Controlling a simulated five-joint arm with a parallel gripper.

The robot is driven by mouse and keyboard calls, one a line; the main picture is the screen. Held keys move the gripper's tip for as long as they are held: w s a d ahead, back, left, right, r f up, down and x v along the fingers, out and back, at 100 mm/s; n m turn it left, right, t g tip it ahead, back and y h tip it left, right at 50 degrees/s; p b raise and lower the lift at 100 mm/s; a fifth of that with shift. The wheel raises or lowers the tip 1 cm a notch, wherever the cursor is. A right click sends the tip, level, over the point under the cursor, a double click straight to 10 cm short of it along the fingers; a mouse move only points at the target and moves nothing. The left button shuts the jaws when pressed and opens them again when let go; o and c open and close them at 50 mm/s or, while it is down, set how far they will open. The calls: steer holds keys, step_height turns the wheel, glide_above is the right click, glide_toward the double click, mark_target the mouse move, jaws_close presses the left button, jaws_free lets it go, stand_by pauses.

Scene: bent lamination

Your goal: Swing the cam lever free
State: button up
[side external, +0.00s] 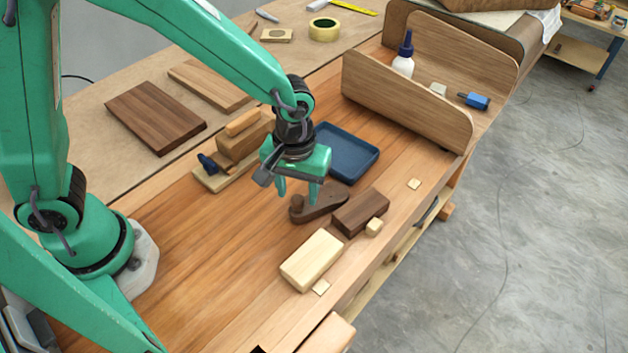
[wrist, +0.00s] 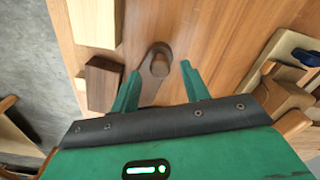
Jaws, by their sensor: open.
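The cam lever is a dark brown teardrop-shaped wooden piece with a round upright peg. In the side external view the lever (side external: 322,204) lies on the workbench beside a dark block, its peg at the left end, partly behind my fingers. My green gripper (side external: 297,194) is above it, pointing down with fingers apart. In the wrist view the open gripper (wrist: 159,72) has one finger on each side of the lever (wrist: 151,92), and the peg shows between them. Whether the fingers touch the peg cannot be told. The lever's near end is hidden by my gripper.
A dark block (side external: 361,212) stands right of the lever and a pale block (side external: 311,260) in front. A blue tray (side external: 348,153) lies behind. A wooden jig with a blue knob (side external: 208,163) stands left.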

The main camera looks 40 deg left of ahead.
mark_target(298, 199)
steer(key=shift+f, duration=1.55)
jaws_close()
